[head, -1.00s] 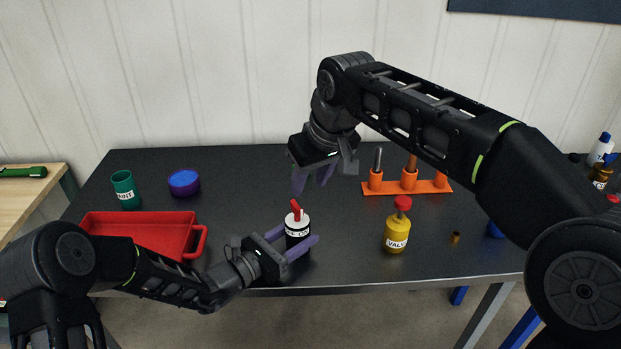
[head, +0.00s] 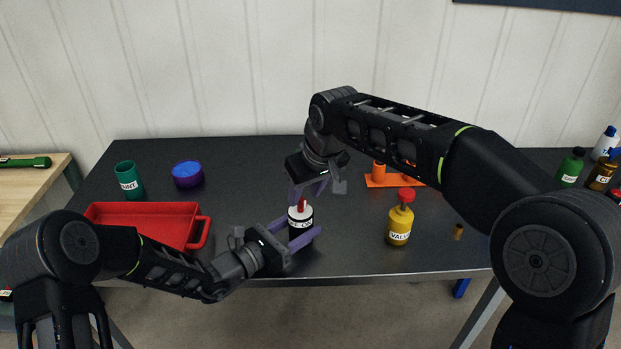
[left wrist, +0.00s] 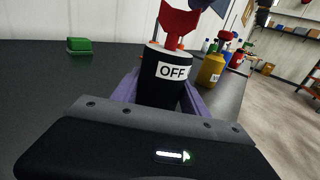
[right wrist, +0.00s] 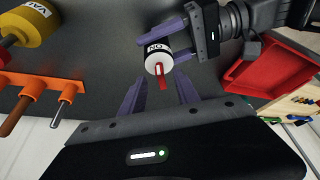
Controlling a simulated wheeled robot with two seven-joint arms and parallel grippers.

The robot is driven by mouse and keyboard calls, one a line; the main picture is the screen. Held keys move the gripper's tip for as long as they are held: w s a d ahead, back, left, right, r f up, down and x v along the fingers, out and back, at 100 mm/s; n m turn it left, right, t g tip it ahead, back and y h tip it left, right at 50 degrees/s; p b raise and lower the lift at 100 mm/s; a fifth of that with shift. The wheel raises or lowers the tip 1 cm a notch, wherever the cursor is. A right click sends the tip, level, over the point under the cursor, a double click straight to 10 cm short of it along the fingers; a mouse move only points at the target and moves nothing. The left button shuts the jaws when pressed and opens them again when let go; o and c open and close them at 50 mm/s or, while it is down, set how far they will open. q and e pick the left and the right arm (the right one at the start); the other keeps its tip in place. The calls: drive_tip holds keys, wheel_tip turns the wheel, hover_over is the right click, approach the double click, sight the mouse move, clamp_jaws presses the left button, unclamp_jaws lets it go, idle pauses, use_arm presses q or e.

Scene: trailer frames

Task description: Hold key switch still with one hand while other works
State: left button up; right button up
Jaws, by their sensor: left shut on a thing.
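The key switch (head: 300,228) stands upright near the table's front edge. It is a black cylinder with a white top, a label and a red key (head: 301,206). In the left wrist view the key switch (left wrist: 160,82) shows an "OFF" label; in the right wrist view (right wrist: 158,62) an "ON" label shows. My left gripper (head: 305,233) is shut on the switch body, one finger on each side. My right gripper (head: 306,191) is just above the switch, pointing down. Its fingers (right wrist: 157,98) are apart, with the red key between and beyond their tips; I see no contact.
A yellow valve bottle (head: 398,228) with a red knob stands to the right. An orange tool rack (head: 380,181) is behind it. A red tray (head: 150,212), a green cup (head: 129,180) and a blue-purple round container (head: 187,174) are at the left. The table between is clear.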

sight(303, 199)
drive_tip(key=shift+x, duration=2)
drive_tip(key=shift+c, duration=0.5)
clamp_jaws()
